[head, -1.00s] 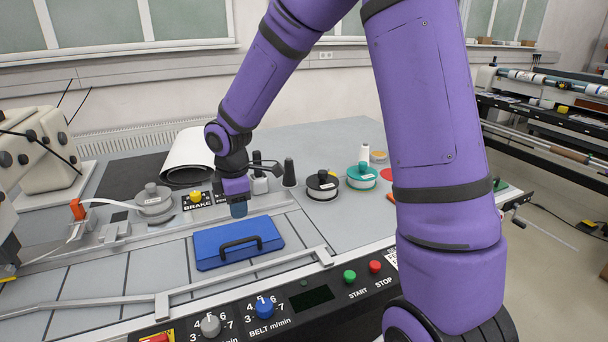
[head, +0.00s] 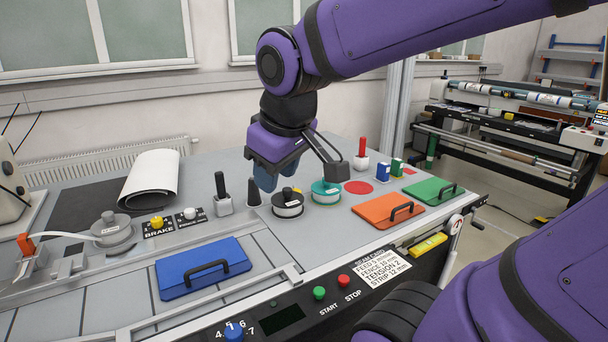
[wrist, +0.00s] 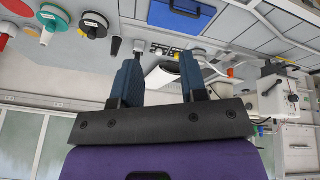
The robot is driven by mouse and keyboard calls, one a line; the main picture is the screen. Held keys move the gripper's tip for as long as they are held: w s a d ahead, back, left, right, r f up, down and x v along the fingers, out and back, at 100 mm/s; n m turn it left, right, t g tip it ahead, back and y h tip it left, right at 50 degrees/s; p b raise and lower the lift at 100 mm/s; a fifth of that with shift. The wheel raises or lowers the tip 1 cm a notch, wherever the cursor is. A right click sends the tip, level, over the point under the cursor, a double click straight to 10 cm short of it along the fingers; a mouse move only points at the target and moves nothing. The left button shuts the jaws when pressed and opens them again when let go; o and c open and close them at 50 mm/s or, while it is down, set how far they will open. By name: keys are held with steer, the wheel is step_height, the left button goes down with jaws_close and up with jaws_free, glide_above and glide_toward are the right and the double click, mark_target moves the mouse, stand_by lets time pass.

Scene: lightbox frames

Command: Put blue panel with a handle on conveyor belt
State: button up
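The blue panel (head: 203,266) with a black handle (head: 208,271) lies flat on the grey slatted conveyor belt (head: 120,301), behind the metal guide rail. The panel also shows at the top of the wrist view (wrist: 182,14). My gripper (head: 276,178) hangs above the table to the right of the panel, behind and above a black-topped spool, clear of the panel. In the wrist view its two blue-grey fingers (wrist: 161,75) are spread apart with nothing between them.
A black spool (head: 288,206) and a teal spool (head: 325,192) stand below my gripper. An orange panel (head: 385,211) and a green panel (head: 428,190) lie at the right. A control strip with a green button (head: 319,293) runs along the front edge.

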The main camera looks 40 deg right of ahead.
steer(key=s+m, duration=0.1)
steer(key=s, duration=0.2)
steer(key=s+r+m, duration=0.1)
steer(key=s, duration=0.1)
steer(key=shift+s+d+m+t+y, duration=0.3)
steer(key=shift+s+d+t+y, duration=0.05)
steer(key=shift+t+y, duration=0.05)
steer(key=shift+c, duration=0.5)
stand_by(1.6)
